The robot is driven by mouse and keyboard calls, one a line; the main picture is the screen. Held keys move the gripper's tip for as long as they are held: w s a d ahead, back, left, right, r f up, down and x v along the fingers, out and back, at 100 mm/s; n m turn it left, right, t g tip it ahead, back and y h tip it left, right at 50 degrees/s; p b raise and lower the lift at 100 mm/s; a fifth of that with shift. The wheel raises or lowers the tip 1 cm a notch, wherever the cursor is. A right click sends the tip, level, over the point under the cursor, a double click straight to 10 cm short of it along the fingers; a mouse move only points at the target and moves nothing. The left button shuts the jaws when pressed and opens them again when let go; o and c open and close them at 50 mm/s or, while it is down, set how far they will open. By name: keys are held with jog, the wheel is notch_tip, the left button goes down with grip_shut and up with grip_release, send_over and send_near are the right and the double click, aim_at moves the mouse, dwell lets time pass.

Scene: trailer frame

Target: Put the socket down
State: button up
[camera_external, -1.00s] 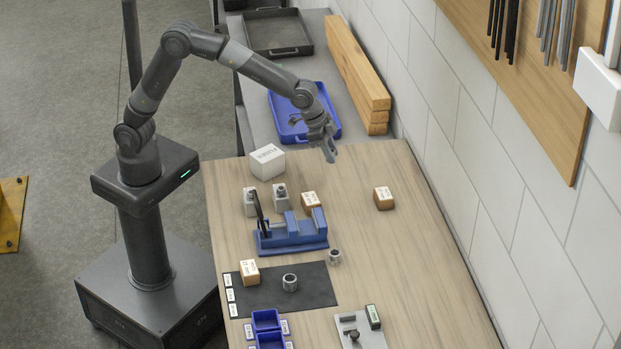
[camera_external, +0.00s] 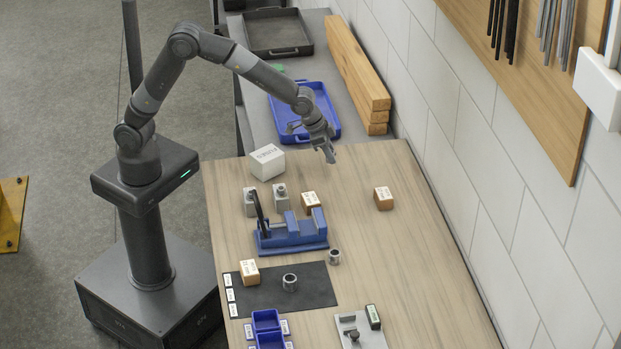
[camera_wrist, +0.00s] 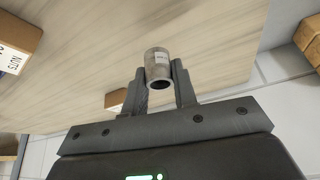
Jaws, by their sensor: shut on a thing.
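My gripper (camera_external: 328,155) is above the far part of the wooden table (camera_external: 420,265), short of the blue tray. In the wrist view my gripper (camera_wrist: 159,75) is shut on a grey metal socket (camera_wrist: 157,62), a short hollow cylinder with a pale label, held between the fingertips with its open end facing the camera. The external view is too small to show this socket clearly. Two similar metal cylinders stand on the table: one (camera_external: 290,282) on the black mat (camera_external: 310,290), one (camera_external: 334,257) just beyond the mat's right corner.
A blue vise (camera_external: 290,238) stands mid-table, with small labelled boxes (camera_external: 310,202) and grey blocks behind it. A white box (camera_external: 267,162) is at the far left, a brown box (camera_external: 383,198) at right. Blue bins (camera_external: 266,320) are in front. Bare wood lies right of the vise.

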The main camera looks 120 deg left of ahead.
aim_at(331, 173)
jog(key=shift+a+f, duration=0.45)
jog(key=shift+a, duration=0.15)
jog(key=shift+f, duration=1.9)
jog(key=shift+f, duration=0.15)
jog(key=o, duration=1)
